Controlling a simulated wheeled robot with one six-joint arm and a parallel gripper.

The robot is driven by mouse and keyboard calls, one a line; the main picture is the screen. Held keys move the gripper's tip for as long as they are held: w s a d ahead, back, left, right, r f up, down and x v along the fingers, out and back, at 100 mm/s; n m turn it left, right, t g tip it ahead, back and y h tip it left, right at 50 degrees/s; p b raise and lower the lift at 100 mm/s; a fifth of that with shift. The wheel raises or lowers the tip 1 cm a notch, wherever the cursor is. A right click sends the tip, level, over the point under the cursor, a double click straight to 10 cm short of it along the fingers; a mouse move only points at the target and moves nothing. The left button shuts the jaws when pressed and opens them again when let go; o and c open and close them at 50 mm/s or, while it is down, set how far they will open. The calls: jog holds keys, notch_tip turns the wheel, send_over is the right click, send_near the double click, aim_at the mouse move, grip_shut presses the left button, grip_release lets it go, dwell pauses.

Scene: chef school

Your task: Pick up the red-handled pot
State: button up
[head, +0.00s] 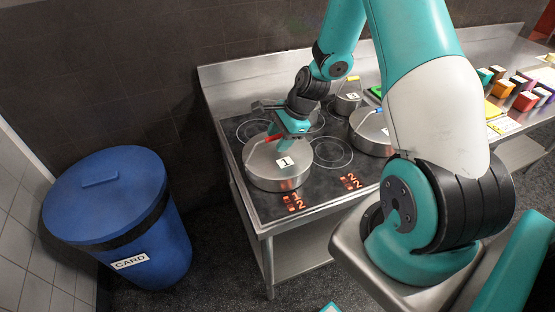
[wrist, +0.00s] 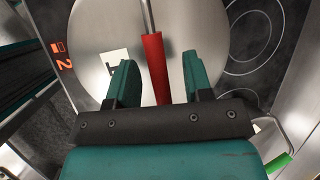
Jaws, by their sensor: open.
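The red-handled pot (head: 278,168) is a round steel pot with a flat lid and a label reading 1. It stands on the front left of the dark hob. Its red handle (wrist: 154,66) shows in the wrist view, reaching from a metal rod towards my gripper. My gripper (wrist: 157,68) is open, with one teal finger on each side of the red handle; I cannot tell whether either touches it. In the head view my gripper (head: 288,140) is over the pot and hides part of the handle.
Another steel pot (head: 372,134) with a blue handle stands to the right on the hob. A smaller pot (head: 347,100) with a yellow handle is behind. A blue bin (head: 120,215) marked CARD stands left of the hob. Coloured blocks (head: 525,100) sit on the right counter.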

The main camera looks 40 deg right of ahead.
jog(key=shift+f, duration=0.1)
grip_shut()
dwell(1.5)
